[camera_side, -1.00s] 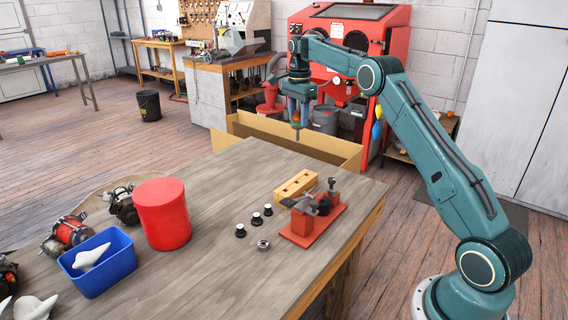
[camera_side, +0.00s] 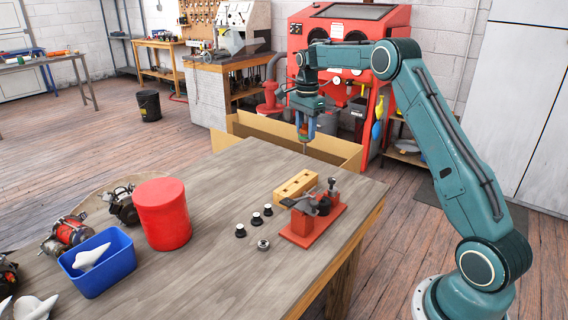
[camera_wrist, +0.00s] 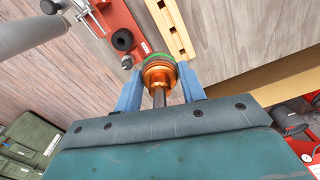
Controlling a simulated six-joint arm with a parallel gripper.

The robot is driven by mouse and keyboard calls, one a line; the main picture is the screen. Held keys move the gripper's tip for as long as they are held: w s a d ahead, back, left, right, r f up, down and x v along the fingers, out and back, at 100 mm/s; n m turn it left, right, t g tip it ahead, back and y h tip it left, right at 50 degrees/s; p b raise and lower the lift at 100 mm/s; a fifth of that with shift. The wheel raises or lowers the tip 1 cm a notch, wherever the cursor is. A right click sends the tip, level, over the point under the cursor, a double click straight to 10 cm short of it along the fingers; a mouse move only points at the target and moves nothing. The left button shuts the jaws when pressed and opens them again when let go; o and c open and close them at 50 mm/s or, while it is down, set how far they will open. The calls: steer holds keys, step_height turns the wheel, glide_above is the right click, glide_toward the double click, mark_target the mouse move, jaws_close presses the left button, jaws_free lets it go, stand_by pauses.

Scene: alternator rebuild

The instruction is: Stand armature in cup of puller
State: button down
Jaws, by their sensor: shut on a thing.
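My gripper (camera_side: 306,128) is shut on the armature and holds it in the air above the far end of the bench. In the wrist view, the armature (camera_wrist: 158,73) shows a green ring, a copper body and a grey shaft, between my gripper's two blue fingers (camera_wrist: 161,88). In the side view its thin shaft (camera_side: 305,149) points down. The puller (camera_side: 296,239) has a red base and stands near the bench's right edge, below and apart from the armature. A black round part (camera_side: 323,206), seemingly its cup, sits on it and also shows in the wrist view (camera_wrist: 122,40).
A wooden block with holes (camera_side: 296,187) lies just behind the puller. Several small black-and-silver parts (camera_side: 256,218) lie to its left. A red canister (camera_side: 163,215) and a blue bin (camera_side: 108,275) stand farther left. A cardboard box (camera_side: 345,153) is beyond the far bench edge.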

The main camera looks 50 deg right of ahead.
steer(key=s+a+f, duration=0.3)
steer(key=s+f, duration=0.2)
steer(key=s, duration=0.4)
steer(key=shift+s+a+f, duration=0.2)
steer(key=shift+s+f, duration=0.1)
steer(key=shift+s, duration=0.05)
steer(key=shift+f, duration=0.15)
steer(key=shift+f, duration=2.35)
steer(key=shift+f, duration=2.65)
stand_by(1.6)
